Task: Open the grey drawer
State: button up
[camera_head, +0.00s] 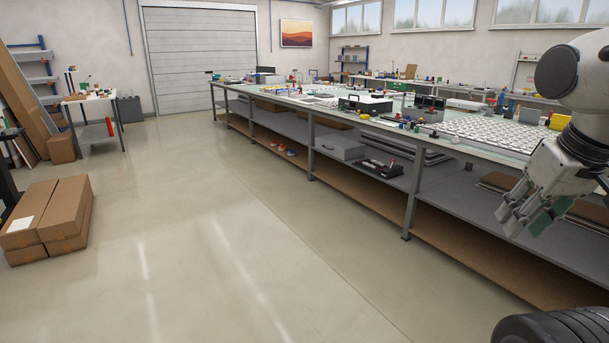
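No drawer can be made out with certainty. A light grey flat box (340,148) sits on the lower shelf of the long workbench, right of the middle; I cannot tell whether it is the grey drawer. It looks closed. My gripper (522,221) hangs at the right side of the camera view, fingers pointing down and left, in front of the workbench. Its fingers are spread apart, with a green patch near one fingertip. I see nothing clearly held. It is well apart from the grey box.
The long workbench (412,172) runs from back left to front right, its top crowded with small items. A black tray (382,168) lies beside the grey box. Cardboard boxes (68,208) stand on the floor at left, near a small table (92,97). The middle floor is clear.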

aim_at(337, 147)
jog(key=i, duration=5.2)
jog(key=i+l+u, duration=0.2)
jog(key=i, duration=0.4)
jog(key=i+u, duration=0.2)
jog(key=i, duration=0.45)
jog(key=l, duration=0.1)
